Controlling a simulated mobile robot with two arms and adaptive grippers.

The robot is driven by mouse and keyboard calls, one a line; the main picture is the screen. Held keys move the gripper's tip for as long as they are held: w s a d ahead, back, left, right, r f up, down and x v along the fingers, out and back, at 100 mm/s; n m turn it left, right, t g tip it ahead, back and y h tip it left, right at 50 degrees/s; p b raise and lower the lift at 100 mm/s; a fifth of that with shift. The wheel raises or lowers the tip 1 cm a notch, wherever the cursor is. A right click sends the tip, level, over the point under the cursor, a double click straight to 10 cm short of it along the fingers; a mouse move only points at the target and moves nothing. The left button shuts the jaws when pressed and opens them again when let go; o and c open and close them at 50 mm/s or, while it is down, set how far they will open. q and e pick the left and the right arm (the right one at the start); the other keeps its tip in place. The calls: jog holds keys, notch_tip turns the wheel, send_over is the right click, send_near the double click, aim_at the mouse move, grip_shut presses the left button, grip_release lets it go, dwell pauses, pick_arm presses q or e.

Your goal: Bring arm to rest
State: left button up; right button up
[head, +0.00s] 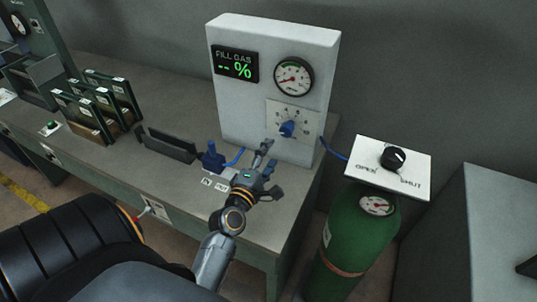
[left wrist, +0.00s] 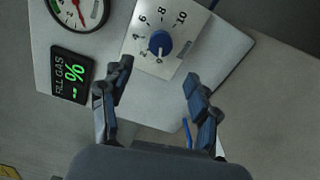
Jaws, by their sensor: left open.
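My left gripper (head: 268,168) is open and empty above the bench, in front of the white gas panel (head: 232,98). In the left wrist view the two fingers of the gripper (left wrist: 158,74) are spread apart. The blue knob (left wrist: 160,43) on the numbered dial plate lies beyond the fingertips, between their lines, and I see no contact. The same blue knob (head: 288,129) shows in the head view just above and right of the gripper. The display (head: 236,65) reads "FILL GAS -- %". My right gripper is not in view.
A small blue fitting (head: 212,157) stands on the bench left of the gripper. Dark frames (head: 110,97) stand in a rack further left. A green gas cylinder (head: 352,240) with an OPEN/SHUT knob (head: 393,158) stands right of the bench. A grey cabinet (head: 505,225) is at far right.

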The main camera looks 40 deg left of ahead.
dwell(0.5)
